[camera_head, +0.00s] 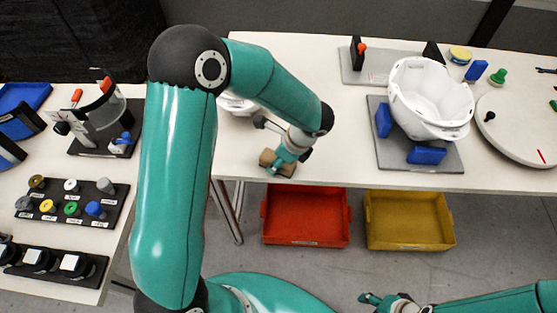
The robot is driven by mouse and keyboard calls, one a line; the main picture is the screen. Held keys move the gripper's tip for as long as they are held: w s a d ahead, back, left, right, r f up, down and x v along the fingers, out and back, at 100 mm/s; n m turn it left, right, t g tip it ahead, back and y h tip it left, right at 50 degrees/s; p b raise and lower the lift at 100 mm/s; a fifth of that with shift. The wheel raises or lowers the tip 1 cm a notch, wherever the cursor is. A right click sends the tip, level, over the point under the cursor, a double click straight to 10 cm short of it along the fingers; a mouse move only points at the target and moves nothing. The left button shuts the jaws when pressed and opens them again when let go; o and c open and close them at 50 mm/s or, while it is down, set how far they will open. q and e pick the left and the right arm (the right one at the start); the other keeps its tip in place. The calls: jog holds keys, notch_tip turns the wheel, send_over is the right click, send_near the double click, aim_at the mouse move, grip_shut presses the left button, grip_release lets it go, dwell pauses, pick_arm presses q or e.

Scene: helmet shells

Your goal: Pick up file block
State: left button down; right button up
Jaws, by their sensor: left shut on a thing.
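My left gripper (275,166) reaches down to the front edge of the white table. It is shut on the file block, a small tan-brown block (266,158) that shows on both sides of the fingers. The fingers hide the block's middle. I cannot tell whether the block touches the table top. My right gripper (371,299) is low at the bottom of the view, in front of the bins and away from the block. It is too small to tell whether it is open.
A white helmet shell (428,95) sits on a grey plate with blue blocks. A white round thing (237,104) is partly hidden behind my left arm. A red bin (306,215) and a yellow bin (410,219) stand below the table edge. A side table holds labelled knobs (72,203).

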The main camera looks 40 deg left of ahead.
pick_arm(q)
notch_tip(320, 180, up, 20)
jog(key=shift+r+p, duration=0.25)
jog(key=shift+p, duration=0.2)
